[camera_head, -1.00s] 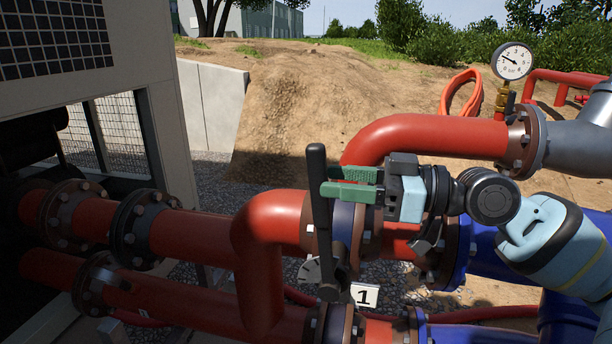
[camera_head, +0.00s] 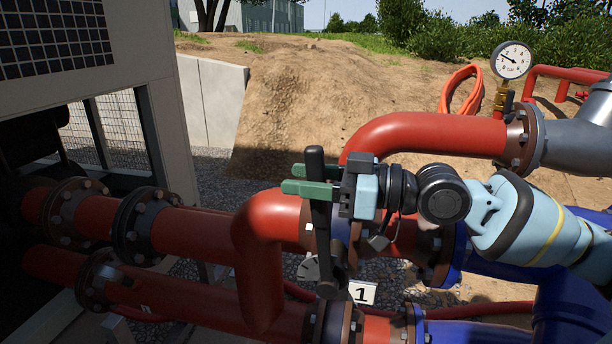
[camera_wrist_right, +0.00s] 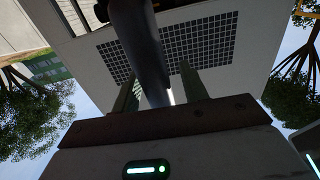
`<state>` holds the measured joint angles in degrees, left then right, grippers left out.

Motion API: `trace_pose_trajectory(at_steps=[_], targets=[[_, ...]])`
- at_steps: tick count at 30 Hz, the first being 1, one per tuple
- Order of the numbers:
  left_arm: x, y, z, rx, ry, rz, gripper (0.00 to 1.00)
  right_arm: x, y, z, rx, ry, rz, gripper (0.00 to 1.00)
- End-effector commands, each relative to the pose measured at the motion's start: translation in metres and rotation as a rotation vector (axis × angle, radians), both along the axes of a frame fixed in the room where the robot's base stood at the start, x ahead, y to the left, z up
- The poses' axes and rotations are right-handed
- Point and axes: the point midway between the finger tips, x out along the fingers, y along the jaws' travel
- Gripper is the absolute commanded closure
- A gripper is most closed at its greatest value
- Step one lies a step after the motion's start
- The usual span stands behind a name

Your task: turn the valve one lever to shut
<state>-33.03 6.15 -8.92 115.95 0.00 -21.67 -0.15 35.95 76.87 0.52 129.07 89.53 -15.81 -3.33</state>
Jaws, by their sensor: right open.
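The dark valve one lever (camera_head: 321,222) stands nearly upright above the number 1 tag (camera_head: 362,293), on the red pipework in the head view. My right gripper (camera_head: 290,179) reaches in from the right near the lever's upper part, with its green fingers pointing left. It is open. In the right wrist view the lever (camera_wrist_right: 140,40) runs between the two green fingers (camera_wrist_right: 159,70), with a gap visible on the right side; contact on the left cannot be told. My left gripper is out of view.
Red pipes (camera_head: 195,230) with bolted flanges run left, and a blue pipe (camera_head: 565,310) lies at lower right. A pressure gauge (camera_head: 512,60) stands at upper right. The upper red pipe (camera_head: 425,132) passes just above my right gripper.

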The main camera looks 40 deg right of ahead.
Motion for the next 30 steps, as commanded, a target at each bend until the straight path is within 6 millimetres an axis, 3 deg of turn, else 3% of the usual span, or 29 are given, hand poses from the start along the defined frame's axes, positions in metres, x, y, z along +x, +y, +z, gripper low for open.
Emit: trace_pose_trajectory(at_steps=[13,23,30], targets=[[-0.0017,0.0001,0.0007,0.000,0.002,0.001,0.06,0.0016,0.0012,-0.0003,-0.001,0.000,0.000,0.56],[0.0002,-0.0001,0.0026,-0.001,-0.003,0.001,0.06,0.0014,0.0012,-0.0002,-0.001,0.000,0.000,1.00],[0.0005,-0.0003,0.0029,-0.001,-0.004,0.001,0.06,0.0014,0.0012,-0.0002,-0.001,0.000,0.000,1.00]])
